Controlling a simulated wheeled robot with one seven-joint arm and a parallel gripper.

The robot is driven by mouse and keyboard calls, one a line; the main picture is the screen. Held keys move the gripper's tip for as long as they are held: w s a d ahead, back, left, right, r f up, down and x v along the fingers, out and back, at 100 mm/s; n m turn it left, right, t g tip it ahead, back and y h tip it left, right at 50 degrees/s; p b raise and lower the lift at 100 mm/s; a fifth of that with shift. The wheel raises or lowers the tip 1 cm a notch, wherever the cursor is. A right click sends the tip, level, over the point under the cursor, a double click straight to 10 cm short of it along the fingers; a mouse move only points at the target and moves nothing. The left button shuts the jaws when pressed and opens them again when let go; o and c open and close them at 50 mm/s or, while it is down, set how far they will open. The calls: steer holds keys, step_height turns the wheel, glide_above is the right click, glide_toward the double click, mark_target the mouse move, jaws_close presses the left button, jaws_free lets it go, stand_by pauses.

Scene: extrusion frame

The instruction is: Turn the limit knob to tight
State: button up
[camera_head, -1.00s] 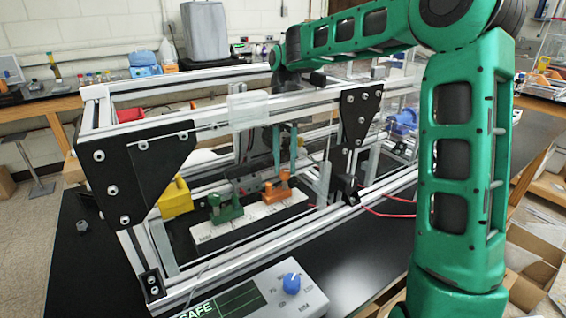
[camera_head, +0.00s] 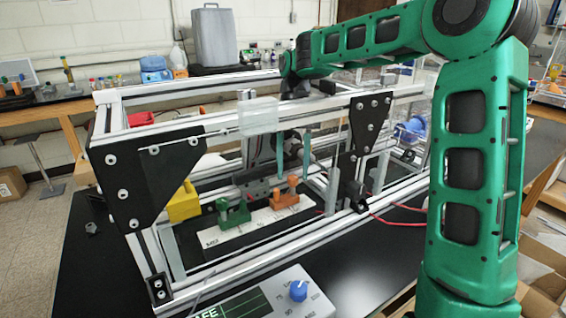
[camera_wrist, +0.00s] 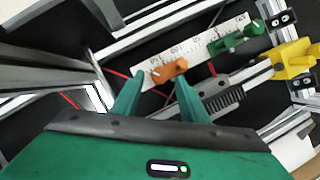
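The blue knob (camera_head: 299,291) sits on a light grey control box (camera_head: 268,299) at the bottom of the head view, in front of the frame. Small marks ring it, too small to read surely. My gripper (camera_head: 293,174) is inside the extrusion frame, well away from the knob. Its two teal fingers point down, apart and empty, above an orange slider (camera_head: 287,193). In the wrist view, my open gripper (camera_wrist: 160,82) has the orange slider (camera_wrist: 170,71) just beyond its fingertips. The knob is not in the wrist view.
The extrusion frame (camera_head: 330,112) surrounds my gripper with bars and black corner plates. A green slider (camera_head: 233,213) and the orange one stand along a white scale (camera_head: 252,228). A yellow block (camera_head: 185,203) is at left. The black table in front is clear beside the box.

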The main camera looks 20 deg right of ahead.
steer(key=s+a+r, duration=0.5)
steer(key=a+r, duration=0.5)
steer(key=shift+s+a+r, duration=0.15)
steer(key=shift+s+r, duration=0.05)
steer(key=shift+r, duration=0.2)
